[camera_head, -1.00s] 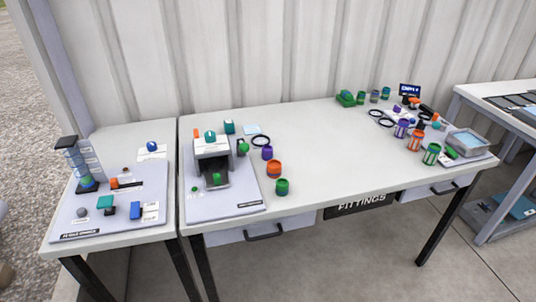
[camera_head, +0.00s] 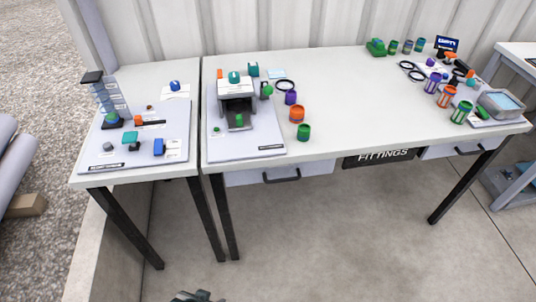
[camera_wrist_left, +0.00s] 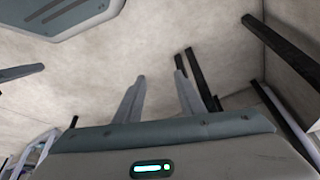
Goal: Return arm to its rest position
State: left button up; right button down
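In the left wrist view my left gripper (camera_wrist_left: 159,92) shows two grey fingers standing apart with nothing between them. It is open, empty and clear of the tables, with concrete floor and dark table legs (camera_wrist_left: 283,48) beyond it. In the head view a small dark piece (camera_head: 197,296) shows at the bottom edge, in front of the tables. It looks like part of my own arm, but I cannot tell which part. My right gripper is in neither view.
A small table (camera_head: 120,178) at left and a long fittings table (camera_head: 340,110) carry several coloured fittings, stands and rings. A clear bin (camera_head: 499,104) sits at the long table's right end. Pipes (camera_head: 22,165) lie at far left. The concrete floor (camera_head: 330,240) before the tables is clear.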

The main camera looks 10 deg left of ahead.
pick_arm(q)
notch_tip(320, 180, down, 18)
jog(key=s+d+t, duration=0.1)
jog(key=s+d, duration=0.1)
jog(key=s, duration=0.1)
jog(key=shift+h, duration=0.3)
dwell(1.8)
